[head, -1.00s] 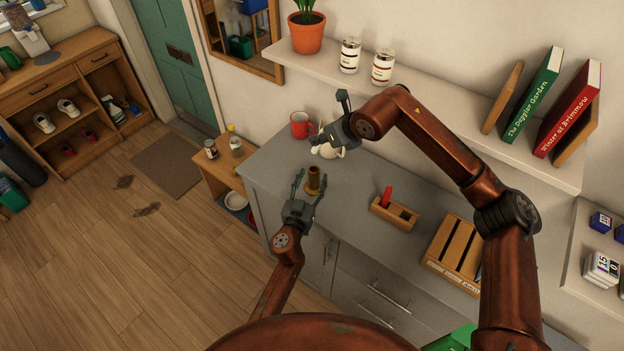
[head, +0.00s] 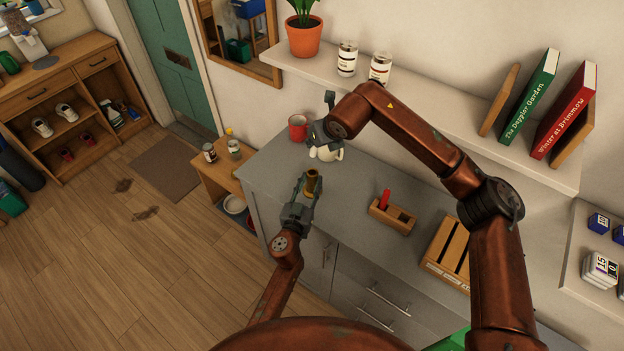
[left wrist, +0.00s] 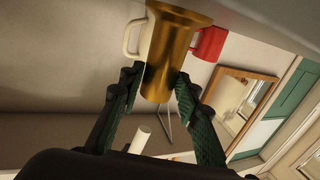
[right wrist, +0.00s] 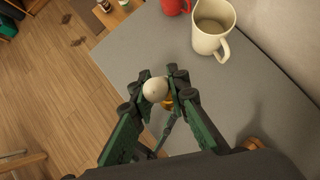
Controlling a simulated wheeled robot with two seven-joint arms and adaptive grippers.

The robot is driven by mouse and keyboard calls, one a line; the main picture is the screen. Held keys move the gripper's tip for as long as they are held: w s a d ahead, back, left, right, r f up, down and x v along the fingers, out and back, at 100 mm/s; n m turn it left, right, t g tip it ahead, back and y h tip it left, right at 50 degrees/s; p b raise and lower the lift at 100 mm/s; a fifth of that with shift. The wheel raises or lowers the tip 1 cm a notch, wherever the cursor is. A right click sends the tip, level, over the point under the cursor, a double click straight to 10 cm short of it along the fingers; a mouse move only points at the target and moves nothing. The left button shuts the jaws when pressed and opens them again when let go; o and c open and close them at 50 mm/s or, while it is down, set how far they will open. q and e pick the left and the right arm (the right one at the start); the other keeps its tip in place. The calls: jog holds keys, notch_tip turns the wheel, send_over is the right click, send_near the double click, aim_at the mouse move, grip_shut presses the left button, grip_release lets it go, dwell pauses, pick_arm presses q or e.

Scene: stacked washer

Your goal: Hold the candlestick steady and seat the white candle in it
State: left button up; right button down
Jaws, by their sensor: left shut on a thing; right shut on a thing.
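The brass candlestick (head: 313,181) stands on the grey counter, and my left gripper (head: 311,188) is shut on it from the near side. In the left wrist view the candlestick (left wrist: 172,50) fills the space between the fingertips. My right gripper (head: 317,138) is above the counter, beyond the candlestick. In the right wrist view the pale round end of the white candle (right wrist: 155,90) is between its closed fingertips. A bit of brass shows just behind it.
A cream mug (right wrist: 212,28) and a red mug (head: 298,127) stand on the counter behind the grippers. A wooden holder with a red item (head: 392,216) and a slotted wooden box (head: 449,252) are to the right. A wall shelf (head: 420,98) is above.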

jog(key=shift+w+a+f+m+h, duration=0.1)
jog(key=shift+w+a+m+h, duration=0.2)
jog(key=shift+m, duration=0.2)
jog(key=shift+w+a+f+m+h, duration=0.1)
jog(key=shift+a+m+h, duration=0.1)
jog(key=shift+m+h, duration=0.25)
jog(key=shift+a+m+h, duration=0.15)
jog(key=shift+m+h, duration=0.4)
jog(key=shift+m, duration=0.4)
jog(key=shift+w+m+g+h, duration=0.1)
jog(key=shift+m+g+h, duration=0.4)
jog(key=shift+m, duration=0.4)
jog(key=m, duration=0.1)
jog(key=m+g, duration=0.1)
jog(key=shift+d+m+h, duration=0.2)
jog(key=shift+m+h, duration=0.1)
jog(key=shift+h, duration=0.1)
notch_tip(320, 180, down, 10)
jog(key=shift+r, duration=0.2)
jog(key=c, duration=1.8)
grip_release()
jog(key=shift+f, duration=0.15)
jog(key=shift+c, duration=0.2)
